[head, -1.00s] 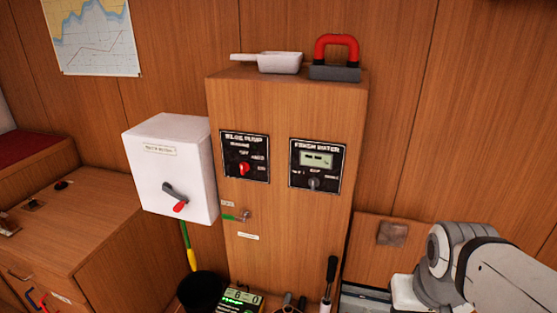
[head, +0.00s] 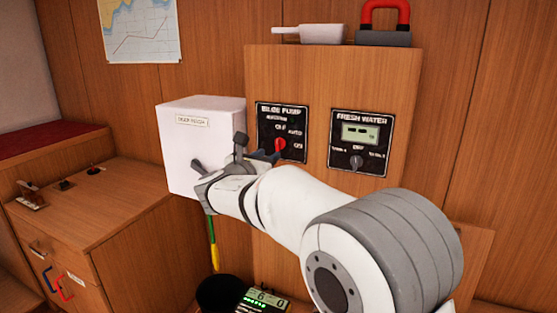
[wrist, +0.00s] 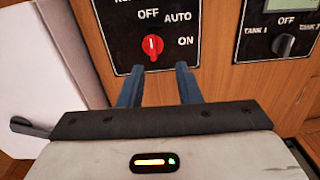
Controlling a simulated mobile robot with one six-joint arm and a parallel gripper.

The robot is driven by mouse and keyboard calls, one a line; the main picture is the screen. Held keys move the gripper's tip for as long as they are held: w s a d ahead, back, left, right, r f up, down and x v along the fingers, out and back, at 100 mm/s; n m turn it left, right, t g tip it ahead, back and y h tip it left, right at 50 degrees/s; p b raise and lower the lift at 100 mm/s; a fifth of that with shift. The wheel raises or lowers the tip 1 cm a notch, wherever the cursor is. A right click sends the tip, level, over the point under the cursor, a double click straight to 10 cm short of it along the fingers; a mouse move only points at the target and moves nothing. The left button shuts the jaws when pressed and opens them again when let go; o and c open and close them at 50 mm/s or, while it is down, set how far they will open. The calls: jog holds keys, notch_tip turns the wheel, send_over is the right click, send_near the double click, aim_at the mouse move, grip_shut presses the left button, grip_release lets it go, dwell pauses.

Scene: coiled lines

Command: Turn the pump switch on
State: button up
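The bilge pump panel (head: 296,120) is black with OFF, AUTO and ON labels, on the front of the wooden cabinet. Its red knob (head: 280,145) points up toward OFF; ON lies to its right. The knob also shows in the wrist view (wrist: 152,46), just beyond and between the fingertips. My gripper (head: 257,150) is open and empty, in front of the panel. In the wrist view its two dark fingers (wrist: 158,82) stand apart below the knob, and I see no contact with it.
The fresh water panel (head: 358,142) with a grey knob is to the right. A white box (head: 190,125) with a lever hangs to the left, close to my gripper. A white scoop (head: 310,33) and a red-handled tool (head: 385,25) rest on the cabinet top.

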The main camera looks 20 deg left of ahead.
aim_at(277, 145)
jog(key=shift+n, duration=0.3)
jog(key=w, duration=0.7)
jog(key=shift+w+a, duration=0.25)
jog(key=shift+w, duration=0.05)
jog(key=shift+r, duration=0.1)
grip_shut()
